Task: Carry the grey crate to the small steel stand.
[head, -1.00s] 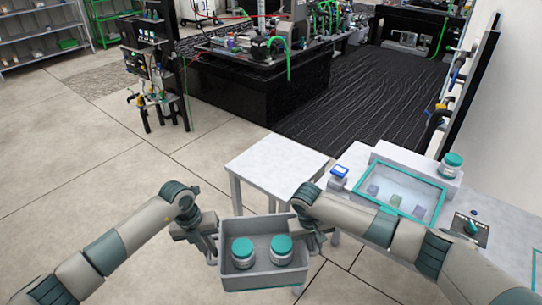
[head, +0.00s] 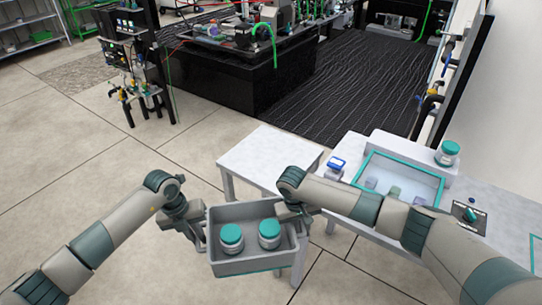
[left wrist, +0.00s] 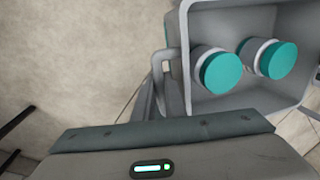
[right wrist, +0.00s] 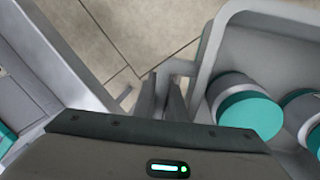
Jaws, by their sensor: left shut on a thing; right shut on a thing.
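The grey crate (head: 243,267) is held off the floor between my two grippers, open side up, with two teal-lidded jars (head: 231,238) (head: 269,233) standing inside. My left gripper (head: 201,238) is shut on the crate's left handle, which also shows in the left wrist view (left wrist: 160,62). My right gripper (right wrist: 167,97) is shut on the right handle (right wrist: 179,67); in the head view my right forearm partly hides that side. The small steel stand (head: 268,153) is a pale, bare-topped table beyond the crate, its near part partly hidden by the crate and my right arm.
To the right, a white bench (head: 487,195) holds a teal-rimmed tray (head: 408,165), a blue-topped container (head: 336,164), another teal-lidded jar (head: 447,152) and a knob panel (head: 468,214). It stands close to the stand's right side. Open tiled floor (head: 120,180) lies to the left.

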